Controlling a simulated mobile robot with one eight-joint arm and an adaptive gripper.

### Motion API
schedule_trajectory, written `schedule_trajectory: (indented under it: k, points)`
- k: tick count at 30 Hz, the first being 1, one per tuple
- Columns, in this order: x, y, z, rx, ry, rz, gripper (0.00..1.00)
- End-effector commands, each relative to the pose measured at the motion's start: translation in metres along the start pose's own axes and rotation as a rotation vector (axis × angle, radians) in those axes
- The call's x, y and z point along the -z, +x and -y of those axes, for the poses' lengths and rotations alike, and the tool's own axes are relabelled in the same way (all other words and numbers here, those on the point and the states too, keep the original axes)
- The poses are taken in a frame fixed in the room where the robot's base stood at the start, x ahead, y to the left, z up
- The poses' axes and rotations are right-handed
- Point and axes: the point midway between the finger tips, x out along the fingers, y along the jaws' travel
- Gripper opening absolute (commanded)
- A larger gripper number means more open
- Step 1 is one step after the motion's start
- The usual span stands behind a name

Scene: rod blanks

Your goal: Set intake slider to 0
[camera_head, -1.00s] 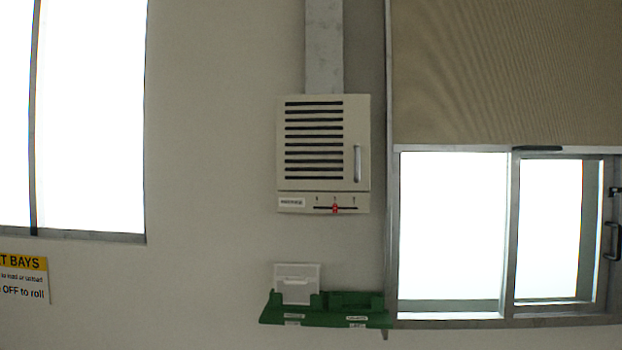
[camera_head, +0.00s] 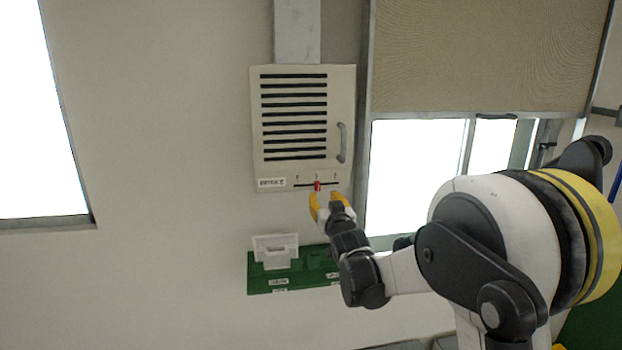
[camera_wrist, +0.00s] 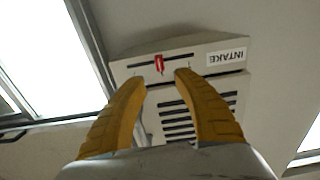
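The intake slider is a red knob (camera_head: 318,186) on a dark horizontal slot along the bottom strip of a beige louvred wall unit (camera_head: 303,120). The knob is near the middle of the slot, under the middle one of three small marks. In the wrist view the red knob (camera_wrist: 159,64) shows beside the INTAKE label (camera_wrist: 226,57), upside down. My gripper (camera_head: 328,197) has yellow fingers and is just below the knob. In the wrist view its fingertips (camera_wrist: 160,76) are apart, one on each side of the knob's line, with nothing between them that I can see held.
A green wall holder (camera_head: 310,275) with a white box (camera_head: 275,250) is below the unit. A window (camera_head: 415,170) with a blind is to the right. A handle (camera_head: 342,143) sticks out of the unit's door.

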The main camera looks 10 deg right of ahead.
Motion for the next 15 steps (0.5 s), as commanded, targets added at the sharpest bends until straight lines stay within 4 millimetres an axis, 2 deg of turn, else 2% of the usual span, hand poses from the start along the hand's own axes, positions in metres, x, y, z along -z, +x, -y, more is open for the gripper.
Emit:
schedule_trajectory:
  k: [9, 15]
  points:
    - [0.001, 0.064, 0.000, 0.000, 0.001, 0.002, 0.36]
    - [0.000, 0.086, 0.000, 0.000, 0.000, 0.002, 0.36]
